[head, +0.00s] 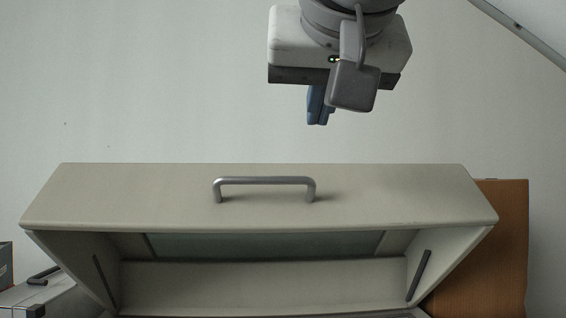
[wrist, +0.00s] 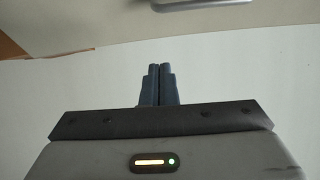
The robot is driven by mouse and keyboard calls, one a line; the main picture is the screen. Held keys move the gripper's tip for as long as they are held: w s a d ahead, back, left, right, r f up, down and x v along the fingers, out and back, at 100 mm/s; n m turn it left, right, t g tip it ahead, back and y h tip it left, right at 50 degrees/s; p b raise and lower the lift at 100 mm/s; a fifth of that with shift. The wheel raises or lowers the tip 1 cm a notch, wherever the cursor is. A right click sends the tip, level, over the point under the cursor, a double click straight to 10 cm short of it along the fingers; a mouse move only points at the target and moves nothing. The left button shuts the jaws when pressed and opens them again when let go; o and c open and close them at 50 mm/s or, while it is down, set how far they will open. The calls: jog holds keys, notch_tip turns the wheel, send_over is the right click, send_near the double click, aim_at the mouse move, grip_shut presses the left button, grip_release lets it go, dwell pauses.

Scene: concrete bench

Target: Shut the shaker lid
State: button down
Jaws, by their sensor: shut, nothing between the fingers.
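The shaker lid (head: 120,195) is a beige cover raised open in the head view, with its hollow inside and a pale glass window (head: 265,246) showing below its front edge. A grey bar handle (head: 265,182) sits on its front panel. In the wrist view the lid (wrist: 110,22) crosses the top, with part of the handle (wrist: 185,4) at the upper edge. My gripper (head: 318,120) is above the lid and handle, apart from both. Its blue fingers (wrist: 159,70) are shut together and empty. The shaker's base is mostly hidden below the frame.
A brown wooden panel (head: 505,245) stands behind the lid at the right. A grey item with a dark handle (head: 40,285) and a dark box (head: 6,265) are at the lower left. A pale wall is behind. The space around my gripper is clear.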

jog(key=p+x, duration=0.1)
jog(key=x, duration=0.6)
jog(key=shift+w+d+f, duration=0.1)
jog(key=shift+w, duration=0.15)
jog(key=shift+f, duration=0.3)
jog(key=shift+s+f, duration=0.9)
jog(key=shift+s, duration=0.1)
jog(key=shift+s+f, duration=0.25)
jog(key=shift+f, duration=0.15)
